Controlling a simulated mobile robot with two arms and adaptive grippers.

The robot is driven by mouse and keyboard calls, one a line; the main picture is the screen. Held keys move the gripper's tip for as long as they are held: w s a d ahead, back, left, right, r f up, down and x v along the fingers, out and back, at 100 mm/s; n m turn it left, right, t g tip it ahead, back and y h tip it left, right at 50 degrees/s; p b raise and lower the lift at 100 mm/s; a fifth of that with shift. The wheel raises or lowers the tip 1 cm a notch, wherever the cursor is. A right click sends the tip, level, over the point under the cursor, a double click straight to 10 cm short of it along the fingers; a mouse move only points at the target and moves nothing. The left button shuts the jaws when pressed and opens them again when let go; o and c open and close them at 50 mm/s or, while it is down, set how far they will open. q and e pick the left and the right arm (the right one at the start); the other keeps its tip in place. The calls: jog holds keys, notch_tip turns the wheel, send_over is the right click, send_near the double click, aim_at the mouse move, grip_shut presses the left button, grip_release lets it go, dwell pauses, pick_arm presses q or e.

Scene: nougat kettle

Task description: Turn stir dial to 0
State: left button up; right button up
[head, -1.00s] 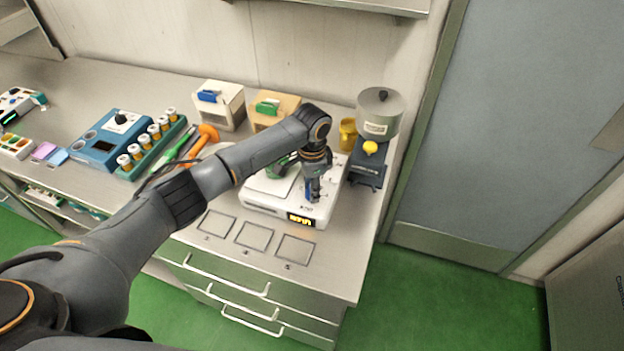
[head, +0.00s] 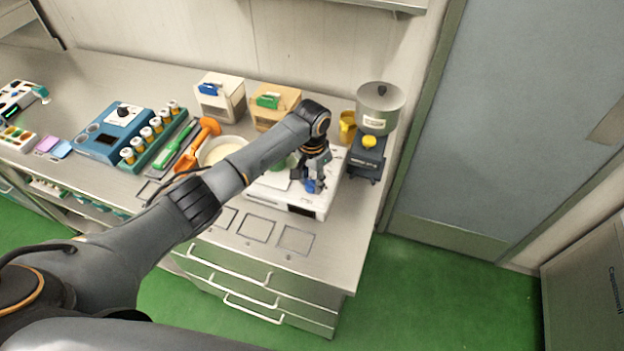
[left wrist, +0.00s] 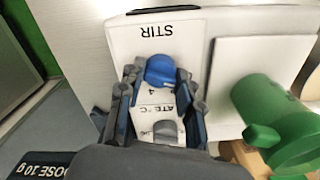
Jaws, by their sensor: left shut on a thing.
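The stir dial (left wrist: 160,70) is a blue knob on a white plate lettered STIR, which shows upside down in the left wrist view. A figure 4 is visible beside it; the dial's pointer setting cannot be read. My left gripper (left wrist: 158,82) is shut on the dial, with a finger on each side. In the head view my left gripper (head: 312,186) is over the front right of the white hotplate unit (head: 275,196). The unit's small display (head: 300,211) looks dark. A grey knob (left wrist: 165,130) sits on the plate-temperature panel. My right gripper is not in view.
A green vessel or handle (left wrist: 280,112) stands beside the dial panel. A grey hopper (head: 380,108) on a dark stand is close on the right. A white bowl (head: 220,149) is left of the unit. Marked squares (head: 256,229) in front are empty.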

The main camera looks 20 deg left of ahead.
aim_at(312, 181)
pick_arm(q)
jog(key=shift+s+f, duration=0.1)
jog(key=o, duration=1.2)
jog(key=shift+c, duration=0.2)
jog(key=shift+r, duration=0.5)
notch_tip(312, 181, up, 11)
